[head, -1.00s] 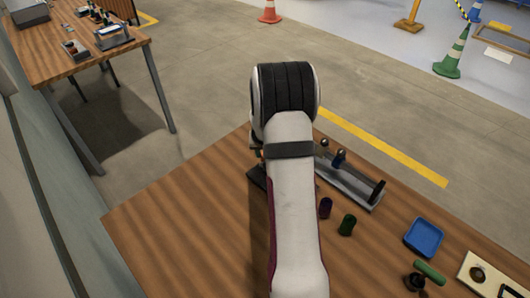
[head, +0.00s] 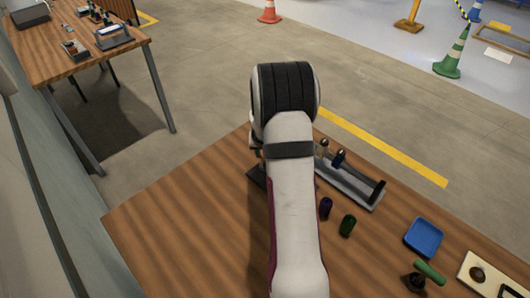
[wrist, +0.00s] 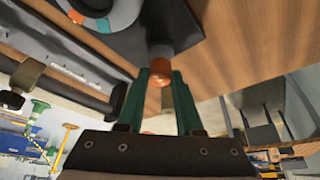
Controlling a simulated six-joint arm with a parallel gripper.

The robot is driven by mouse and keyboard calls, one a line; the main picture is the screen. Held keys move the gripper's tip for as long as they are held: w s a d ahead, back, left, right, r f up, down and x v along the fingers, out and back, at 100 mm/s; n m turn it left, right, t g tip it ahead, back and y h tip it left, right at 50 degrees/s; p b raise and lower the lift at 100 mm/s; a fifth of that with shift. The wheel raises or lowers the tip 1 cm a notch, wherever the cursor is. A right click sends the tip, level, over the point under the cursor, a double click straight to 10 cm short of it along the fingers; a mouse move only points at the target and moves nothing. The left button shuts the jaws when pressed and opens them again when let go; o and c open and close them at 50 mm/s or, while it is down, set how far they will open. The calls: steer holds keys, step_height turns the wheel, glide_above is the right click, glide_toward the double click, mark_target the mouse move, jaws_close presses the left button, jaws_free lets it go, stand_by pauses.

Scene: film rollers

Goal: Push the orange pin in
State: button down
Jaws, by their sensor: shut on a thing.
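In the wrist view my gripper (wrist: 160,82) has two green fingers, closed on the orange pin (wrist: 161,70). The pin shows as a copper-orange cylinder between the fingertips, beside a dark plate (wrist: 128,47). I cannot tell how deep the pin sits or whether it touches the plate. In the head view my own arm hides the gripper and the pin. A corner of the dark plate (head: 257,175) shows left of the arm.
The table's left part is clear.

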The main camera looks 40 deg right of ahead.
steer(key=shift+a, duration=0.1)
steer(key=shift+f, duration=0.9)
steer(key=c, duration=0.6)
jaws_free()
steer(key=shift+o, duration=0.2)
steer(key=shift+r, duration=0.1)
steer(key=v, duration=1.5)
steer(key=shift+r, duration=0.35)
steer(key=shift+s+a, duration=0.1)
